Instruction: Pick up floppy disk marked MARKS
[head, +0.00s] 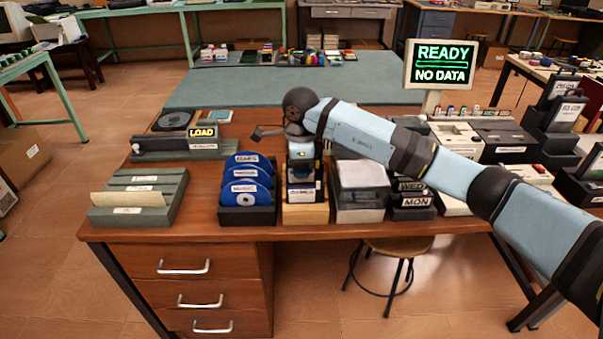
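My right arm comes in from the right, and its gripper (303,170) points down over a light wooden holder (305,214) near the desk's front edge. Dark floppy disks (301,193) stand upright in this holder. The front one has a pale label that is too small to read surely. I cannot make out a label reading MARKS. The wrist and gripper cover the disks behind. The fingers blend with the dark disks, so I cannot tell whether they are open, shut or touching one. My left gripper is not in view.
A rack of blue discs (245,172) stands just left of the holder, and a clear-lidded box (360,187) just right. A green divider box (137,197), a LOAD device (203,132) and a READY / NO DATA screen (441,65) are also there. The desk's back middle is fairly clear.

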